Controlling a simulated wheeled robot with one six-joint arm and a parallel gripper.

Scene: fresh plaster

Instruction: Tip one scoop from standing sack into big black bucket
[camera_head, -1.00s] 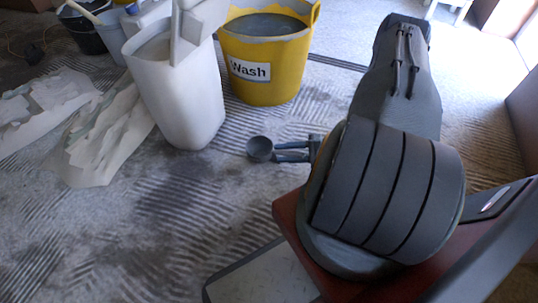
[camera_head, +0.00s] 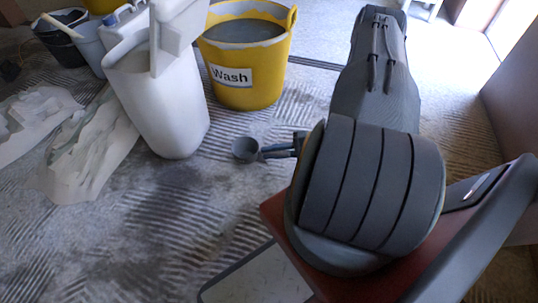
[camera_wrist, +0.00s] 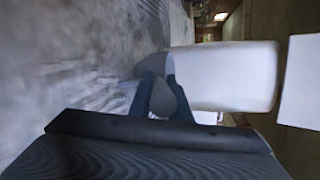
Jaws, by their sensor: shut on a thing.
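A small dark grey scoop (camera_head: 245,150) shows in the head view, right of the tall white container. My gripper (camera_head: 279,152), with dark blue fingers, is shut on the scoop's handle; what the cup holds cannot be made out. In the wrist view the scoop (camera_wrist: 153,66) shows just beyond the fingertips (camera_wrist: 160,105). A black bucket (camera_head: 64,48) stands at the far upper left, partly hidden by a grey-blue pail. I cannot pick out a standing sack for sure; the tall white open-topped container (camera_head: 170,115) stands upright left of the scoop, with grey inside.
A yellow bucket labelled "Wash" (camera_head: 245,90), with grey liquid, stands beyond the scoop. A white jug-like thing (camera_head: 178,20) covers part of the white container's top. The grey-blue pail (camera_head: 90,42) stands beside the black bucket. Pale crumpled sheets (camera_head: 88,150) lie left.

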